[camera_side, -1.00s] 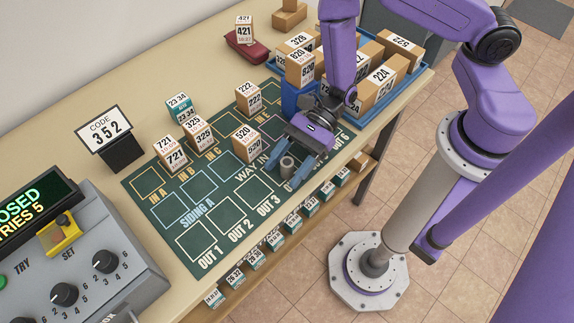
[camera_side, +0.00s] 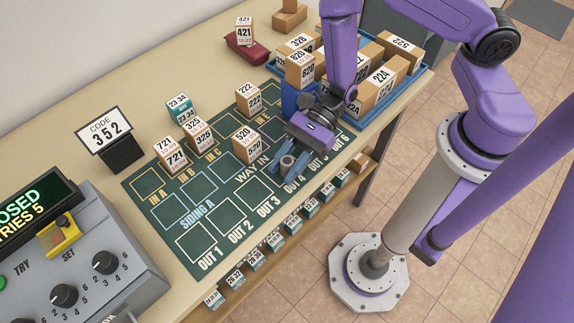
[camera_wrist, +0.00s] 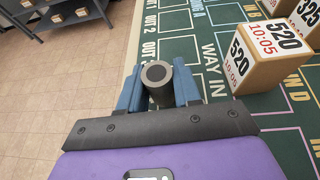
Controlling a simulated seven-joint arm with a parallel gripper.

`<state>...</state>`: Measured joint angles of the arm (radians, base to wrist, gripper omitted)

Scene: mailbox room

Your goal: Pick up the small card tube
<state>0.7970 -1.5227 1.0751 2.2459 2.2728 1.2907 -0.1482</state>
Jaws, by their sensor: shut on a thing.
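The small card tube (camera_side: 287,163) is a short grey-brown cylinder with a dark hollow end. It stands on the green mat near the OUT 3 and OUT 4 labels. In the wrist view the tube (camera_wrist: 157,77) shows its open end between two blue fingers. My gripper (camera_side: 288,166) is shut on the tube, with a finger on each side of it. It also shows in the wrist view (camera_wrist: 158,88). The lower part of the tube is hidden by the fingers, so I cannot tell whether it touches the mat.
A box marked 520 (camera_side: 247,145) stands close by, left of my gripper; it is also in the wrist view (camera_wrist: 268,58). A blue tray (camera_side: 408,92) of boxes lies behind. Mat by OUT 1 is clear.

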